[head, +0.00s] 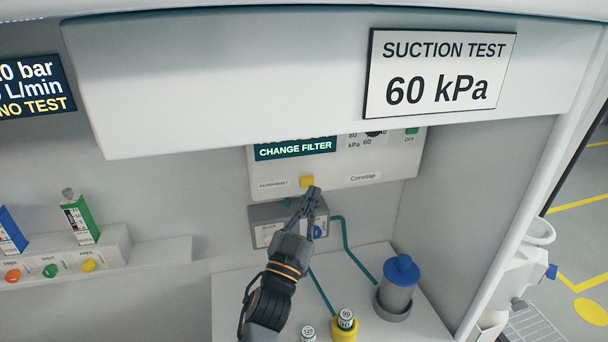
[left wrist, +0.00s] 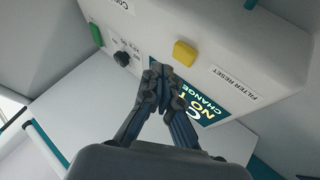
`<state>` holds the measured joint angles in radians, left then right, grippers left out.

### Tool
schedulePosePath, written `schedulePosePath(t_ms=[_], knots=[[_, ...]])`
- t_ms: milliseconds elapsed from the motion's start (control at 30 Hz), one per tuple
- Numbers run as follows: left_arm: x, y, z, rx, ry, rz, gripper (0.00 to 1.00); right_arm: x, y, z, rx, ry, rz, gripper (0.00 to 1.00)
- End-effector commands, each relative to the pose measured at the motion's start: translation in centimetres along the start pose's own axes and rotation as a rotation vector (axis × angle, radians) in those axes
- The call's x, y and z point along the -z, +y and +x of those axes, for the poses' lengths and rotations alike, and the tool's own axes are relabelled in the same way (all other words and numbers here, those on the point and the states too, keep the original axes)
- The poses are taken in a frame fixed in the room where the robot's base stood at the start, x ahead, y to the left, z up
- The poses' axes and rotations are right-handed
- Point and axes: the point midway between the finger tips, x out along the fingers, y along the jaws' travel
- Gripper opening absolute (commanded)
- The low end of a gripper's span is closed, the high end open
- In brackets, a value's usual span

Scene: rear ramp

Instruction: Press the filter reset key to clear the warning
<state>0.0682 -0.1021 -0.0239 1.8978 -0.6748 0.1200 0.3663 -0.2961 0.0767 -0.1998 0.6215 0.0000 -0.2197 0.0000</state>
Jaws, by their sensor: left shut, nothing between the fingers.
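The filter reset key is a yellow square button (head: 307,181) on the lower front of a white suction unit (head: 385,171). A "FILTER RESET" label sits beside it. The key also shows in the left wrist view (left wrist: 184,53). A dark display (head: 295,148) on the unit reads "CHANGE FILTER", its top hidden by the overhang. My left gripper (head: 313,190) is shut and empty, its tips just below and right of the key in the head view. In the left wrist view the fingertips (left wrist: 160,70) are close to the key; I cannot tell whether they touch. My right gripper is not in view.
A white overhang (head: 240,90) with a "SUCTION TEST 60 kPa" sign (head: 440,75) stands above the unit. A grey box (head: 262,226) with teal tubing is below it. A blue-lidded canister (head: 398,285) stands at the right.

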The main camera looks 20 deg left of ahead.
Motion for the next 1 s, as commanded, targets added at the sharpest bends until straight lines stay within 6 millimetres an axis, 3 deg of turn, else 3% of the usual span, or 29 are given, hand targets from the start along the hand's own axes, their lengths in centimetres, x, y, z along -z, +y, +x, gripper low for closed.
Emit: schedulePosePath(t_ms=[233,533,1000], knots=[[-0.3,-0.3,0.5,-0.001,0.000,0.000,0.00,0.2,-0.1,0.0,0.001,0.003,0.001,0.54],[-0.4,-0.3,0.5,0.000,0.000,0.000,0.00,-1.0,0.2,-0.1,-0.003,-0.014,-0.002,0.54],[-0.3,-0.3,0.5,0.000,0.000,0.000,0.00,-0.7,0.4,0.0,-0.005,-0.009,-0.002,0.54]])
